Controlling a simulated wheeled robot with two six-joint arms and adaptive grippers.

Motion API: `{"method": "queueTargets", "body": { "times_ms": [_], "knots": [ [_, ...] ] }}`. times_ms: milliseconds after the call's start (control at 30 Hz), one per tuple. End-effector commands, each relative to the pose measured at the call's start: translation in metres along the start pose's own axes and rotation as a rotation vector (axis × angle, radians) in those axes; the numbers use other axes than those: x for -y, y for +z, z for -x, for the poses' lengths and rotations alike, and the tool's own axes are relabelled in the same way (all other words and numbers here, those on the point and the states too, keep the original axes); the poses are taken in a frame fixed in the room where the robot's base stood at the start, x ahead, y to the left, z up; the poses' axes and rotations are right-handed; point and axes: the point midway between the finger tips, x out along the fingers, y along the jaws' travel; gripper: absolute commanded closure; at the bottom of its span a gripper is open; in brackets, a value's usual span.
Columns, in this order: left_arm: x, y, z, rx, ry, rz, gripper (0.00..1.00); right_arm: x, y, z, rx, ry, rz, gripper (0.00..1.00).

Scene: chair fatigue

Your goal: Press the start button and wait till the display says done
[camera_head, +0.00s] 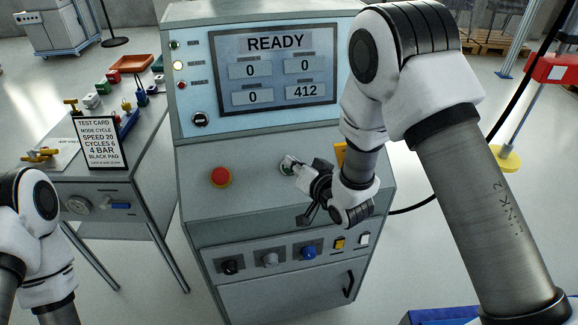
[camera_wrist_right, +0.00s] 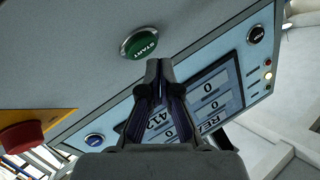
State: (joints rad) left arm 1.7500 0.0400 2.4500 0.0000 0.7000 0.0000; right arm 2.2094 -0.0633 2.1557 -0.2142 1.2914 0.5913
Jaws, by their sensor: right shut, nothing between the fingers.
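The machine's display (camera_head: 274,70) reads READY, with 0, 0, 0 and 412 below; it shows upside down in the right wrist view (camera_wrist_right: 190,108). The round green start button (camera_wrist_right: 139,43), lettered START, sits on the sloped panel; in the head view (camera_head: 287,167) it is partly covered by my right gripper. My right gripper (camera_head: 292,163) is shut and empty, its tips (camera_wrist_right: 158,66) right beside the button in the wrist view. Whether they touch it cannot be told. My left arm shows at the left edge; its gripper is out of view.
A red mushroom button (camera_head: 220,177) sits left of the start button. Another red button (camera_wrist_right: 22,138) by a yellow plate shows in the wrist view. Knobs (camera_head: 270,259) line the lower front. A side table with a test card (camera_head: 100,143) and coloured parts stands at left.

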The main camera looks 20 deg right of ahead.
Motion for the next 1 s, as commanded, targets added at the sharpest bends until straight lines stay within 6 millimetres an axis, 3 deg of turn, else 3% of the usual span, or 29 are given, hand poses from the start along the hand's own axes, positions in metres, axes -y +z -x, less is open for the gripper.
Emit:
{"method": "queueTargets", "body": {
  "times_ms": [1000],
  "knots": [
    [0.0001, 0.0000, -0.0073, 0.000, 0.000, 0.000, 0.34, -0.0065, 0.0066, -0.0085, 0.000, 0.000, 0.000, 1.00]
  ]
}}
